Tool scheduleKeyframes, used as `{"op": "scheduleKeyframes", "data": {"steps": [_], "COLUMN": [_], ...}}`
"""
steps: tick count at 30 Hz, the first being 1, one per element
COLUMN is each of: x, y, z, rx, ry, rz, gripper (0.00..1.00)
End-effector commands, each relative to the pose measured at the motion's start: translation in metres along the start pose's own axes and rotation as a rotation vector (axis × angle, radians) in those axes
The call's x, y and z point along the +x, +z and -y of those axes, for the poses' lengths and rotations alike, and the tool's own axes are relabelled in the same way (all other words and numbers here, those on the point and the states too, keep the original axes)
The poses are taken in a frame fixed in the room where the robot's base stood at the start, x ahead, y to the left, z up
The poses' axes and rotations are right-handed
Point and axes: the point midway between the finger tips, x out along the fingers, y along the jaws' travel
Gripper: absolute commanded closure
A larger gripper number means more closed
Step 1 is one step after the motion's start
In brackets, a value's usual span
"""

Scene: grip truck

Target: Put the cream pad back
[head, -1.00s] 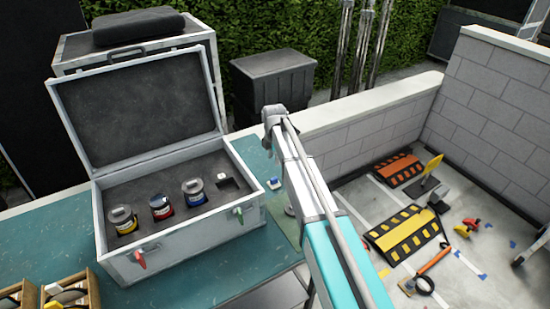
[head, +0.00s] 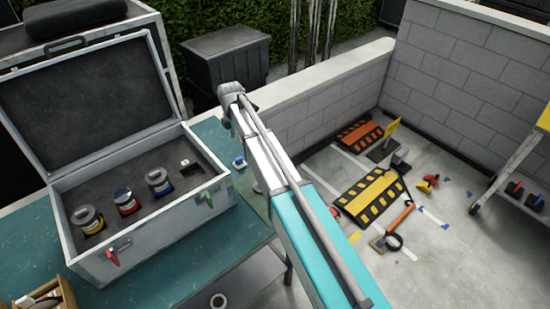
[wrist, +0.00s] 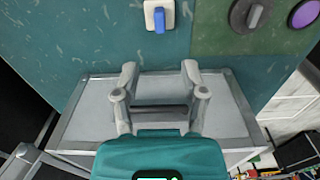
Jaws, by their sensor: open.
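A small cream square pad (wrist: 159,17) with a blue piece on it lies on the teal tabletop (wrist: 90,35), at the top of the wrist view. It also shows in the head view (head: 239,163), right of the open case (head: 130,240). My gripper (wrist: 160,70) is open and empty in the wrist view, below the pad and apart from it. In the head view my gripper is hidden behind my arm. The case's dark foam holds several jars, and a small white item (head: 184,162) shows by a square recess at the foam's right end.
A green panel with a grey knob (wrist: 249,15) and a purple disc (wrist: 306,13) lies right of the pad. The case's raised lid (head: 90,95) stands left of my arm. A low block wall (head: 330,100) runs behind. A lower grey shelf (wrist: 95,98) shows under the table edge.

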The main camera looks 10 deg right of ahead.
Motion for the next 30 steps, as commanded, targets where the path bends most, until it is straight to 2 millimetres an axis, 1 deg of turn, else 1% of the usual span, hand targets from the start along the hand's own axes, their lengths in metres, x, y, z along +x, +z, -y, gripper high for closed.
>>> {"op": "scheduleKeyframes", "data": {"steps": [5,8,11,14,21,30], "x": [0.000,0.000,0.000,0.000,0.000,0.000], "y": [0.004,0.009,0.016,0.024,0.040,0.049], "z": [0.012,0.028,0.050,0.078,0.149,0.236], "rx": [0.058,0.144,0.270,0.430,0.863,1.406], "ry": [0.000,0.000,0.000,0.000,0.001,0.003], "rz": [0.000,0.000,0.001,0.001,0.002,0.003], "gripper": [0.44,0.44,0.44,0.44,0.44,0.44]}}
